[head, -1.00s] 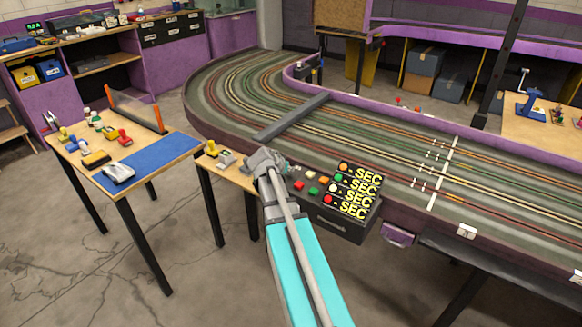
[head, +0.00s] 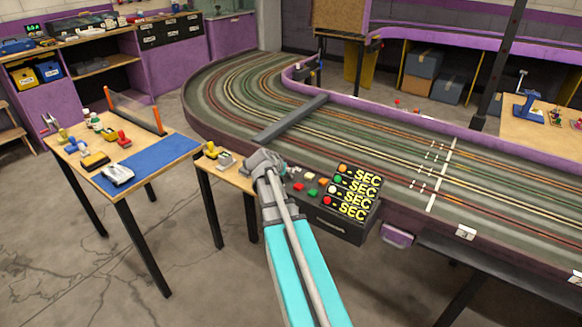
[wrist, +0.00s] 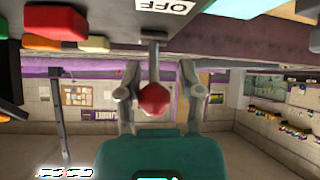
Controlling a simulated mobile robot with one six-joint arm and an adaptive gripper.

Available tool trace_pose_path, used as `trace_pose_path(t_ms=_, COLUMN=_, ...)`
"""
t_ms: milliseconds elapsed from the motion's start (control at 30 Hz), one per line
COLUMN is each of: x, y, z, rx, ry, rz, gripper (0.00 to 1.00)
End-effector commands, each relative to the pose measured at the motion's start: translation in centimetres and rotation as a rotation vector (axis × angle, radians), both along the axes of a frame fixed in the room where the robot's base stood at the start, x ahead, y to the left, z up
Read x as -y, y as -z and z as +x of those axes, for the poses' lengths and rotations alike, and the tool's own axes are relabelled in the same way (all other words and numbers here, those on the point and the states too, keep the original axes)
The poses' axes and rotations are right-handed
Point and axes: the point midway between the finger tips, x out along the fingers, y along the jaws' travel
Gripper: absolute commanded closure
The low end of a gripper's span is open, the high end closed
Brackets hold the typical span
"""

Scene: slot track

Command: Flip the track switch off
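The track switch is a lever with a grey stem and a red ball knob (wrist: 154,99), seen in the wrist view. A white OFF label (wrist: 165,5) is on the dark panel near the stem's base. My gripper (wrist: 158,70) is open, with one finger on each side of the stem and knob. Gaps show between the knob and both fingers. In the head view my gripper (head: 264,160) is at the left end of the black control box (head: 335,222), and it hides the switch there.
Coloured buttons (head: 312,190) and a timing display (head: 357,190) are on the box to the right of my gripper. The slot track (head: 370,150) lies behind. A small wooden table (head: 228,172) with controllers stands close on the left.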

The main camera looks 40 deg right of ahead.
Motion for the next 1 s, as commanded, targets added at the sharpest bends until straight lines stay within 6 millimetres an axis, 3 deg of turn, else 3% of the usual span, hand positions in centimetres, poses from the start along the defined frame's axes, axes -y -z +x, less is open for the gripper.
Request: trace_pose_path(t_ms=1000, x=-3.0, y=-3.0, z=-1.3, rx=0.001, ry=-0.001, rz=0.0, gripper=0.53)
